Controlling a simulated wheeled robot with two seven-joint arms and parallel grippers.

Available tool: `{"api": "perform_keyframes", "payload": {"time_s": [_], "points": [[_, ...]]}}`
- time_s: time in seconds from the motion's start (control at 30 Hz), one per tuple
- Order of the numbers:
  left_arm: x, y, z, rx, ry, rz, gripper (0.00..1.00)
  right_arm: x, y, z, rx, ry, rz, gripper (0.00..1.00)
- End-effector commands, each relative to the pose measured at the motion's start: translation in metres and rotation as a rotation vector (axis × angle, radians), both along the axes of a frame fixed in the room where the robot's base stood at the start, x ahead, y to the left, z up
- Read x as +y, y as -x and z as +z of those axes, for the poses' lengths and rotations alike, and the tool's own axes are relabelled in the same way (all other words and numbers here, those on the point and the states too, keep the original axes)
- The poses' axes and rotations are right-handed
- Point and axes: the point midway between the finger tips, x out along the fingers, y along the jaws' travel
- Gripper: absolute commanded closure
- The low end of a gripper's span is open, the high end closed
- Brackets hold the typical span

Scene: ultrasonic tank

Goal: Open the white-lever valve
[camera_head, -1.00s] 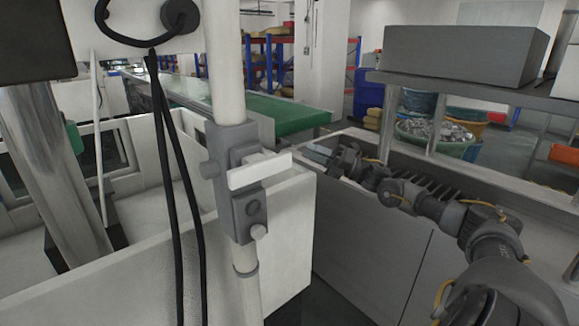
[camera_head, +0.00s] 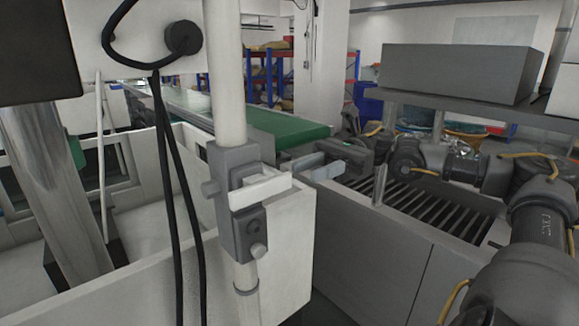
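The valve (camera_head: 238,168) is a grey block body on a vertical white pipe (camera_head: 226,75), left of the picture's middle. Its white lever (camera_head: 260,192) is a short flat bar lying roughly level, crosswise to the pipe, with its free end to the right. My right gripper (camera_head: 303,168) comes in from the right, a little right of and slightly above the lever's free end. Its two pale fingers point left and show a gap between them, with nothing held. It looks apart from the lever, though the depth is hard to judge. My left gripper is out of view.
Black cables (camera_head: 172,190) hang left of the pipe. A white tank wall (camera_head: 285,240) stands behind and right of the valve. A slotted grey grate (camera_head: 425,205) lies under my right arm. A grey box (camera_head: 455,72) sits on a shelf at upper right.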

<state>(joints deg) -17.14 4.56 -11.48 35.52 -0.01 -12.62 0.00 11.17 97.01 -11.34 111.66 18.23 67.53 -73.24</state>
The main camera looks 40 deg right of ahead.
Motion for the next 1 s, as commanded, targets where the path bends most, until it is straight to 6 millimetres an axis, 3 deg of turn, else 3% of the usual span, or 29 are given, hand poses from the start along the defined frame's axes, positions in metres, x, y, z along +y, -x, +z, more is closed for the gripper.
{"api": "perform_keyframes", "payload": {"time_s": [0.03, 0.5, 1.0], "points": [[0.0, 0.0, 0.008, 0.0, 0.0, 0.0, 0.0, 0.008, 0.0, 0.002, 0.008, 0.002, 0.002, 0.67], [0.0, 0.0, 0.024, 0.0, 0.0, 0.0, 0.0, 0.05, -0.001, 0.0, 0.005, 0.003, -0.001, 0.67], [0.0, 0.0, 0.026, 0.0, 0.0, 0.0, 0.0, 0.057, -0.001, 0.0, 0.001, 0.0, -0.001, 0.69]]}}
